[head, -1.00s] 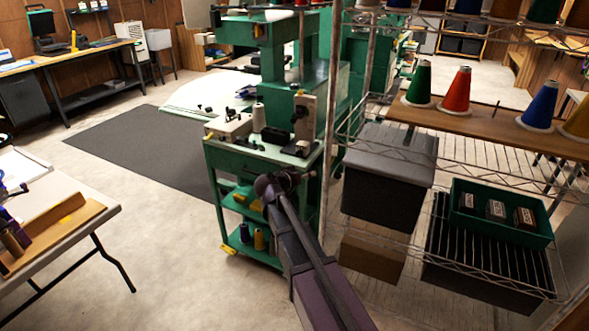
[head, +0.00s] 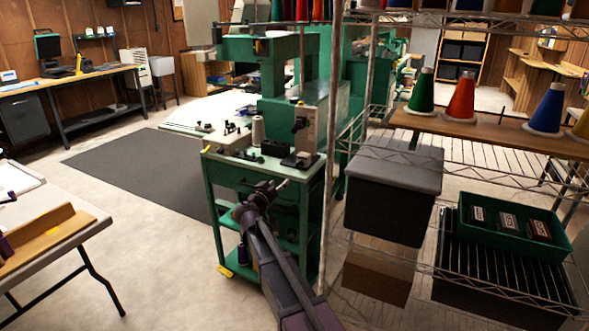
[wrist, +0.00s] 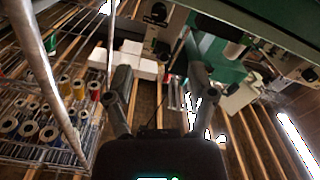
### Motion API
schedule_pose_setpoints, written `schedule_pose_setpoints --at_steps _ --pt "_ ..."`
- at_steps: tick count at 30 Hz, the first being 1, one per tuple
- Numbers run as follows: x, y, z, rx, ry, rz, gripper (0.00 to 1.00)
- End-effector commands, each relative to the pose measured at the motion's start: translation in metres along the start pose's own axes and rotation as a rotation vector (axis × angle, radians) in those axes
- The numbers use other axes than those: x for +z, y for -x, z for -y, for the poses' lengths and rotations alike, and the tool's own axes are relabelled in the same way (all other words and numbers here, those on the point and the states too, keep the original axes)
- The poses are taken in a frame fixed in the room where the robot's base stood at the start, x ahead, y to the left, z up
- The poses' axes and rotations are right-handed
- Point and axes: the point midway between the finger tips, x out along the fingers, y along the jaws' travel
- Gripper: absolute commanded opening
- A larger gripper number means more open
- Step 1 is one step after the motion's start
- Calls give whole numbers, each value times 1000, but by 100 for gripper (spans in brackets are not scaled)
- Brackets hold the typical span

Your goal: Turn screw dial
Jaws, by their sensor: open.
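A beige upright machine (head: 308,133) with a dark round knob (head: 300,124) on its left side stands on top of the green cart (head: 262,178). The knob may be the screw dial, but it is too small to be sure. My gripper (head: 279,188) is in front of the cart, just below its top edge and apart from the machine. In the wrist view my gripper (wrist: 160,98) shows two spread dark fingers with nothing between them. Beige and green machine parts with dark knobs (wrist: 235,48) show beyond the fingers; which one is the dial cannot be told.
A wire shelf (head: 400,165) with thread cones and a grey bin (head: 396,190) stands close to the right of the cart. A white table (head: 60,235) is at the left. Floor (head: 150,240) between table and cart is clear. A dark mat (head: 150,170) lies behind.

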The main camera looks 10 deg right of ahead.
Motion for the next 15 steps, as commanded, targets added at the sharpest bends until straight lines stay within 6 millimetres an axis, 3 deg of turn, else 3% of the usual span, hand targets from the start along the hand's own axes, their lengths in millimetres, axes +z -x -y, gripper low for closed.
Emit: schedule_pose_setpoints --at_steps 8,15 --pt "0 -9 0 2 0 2 71" --pt "0 -34 0 2 0 2 71"
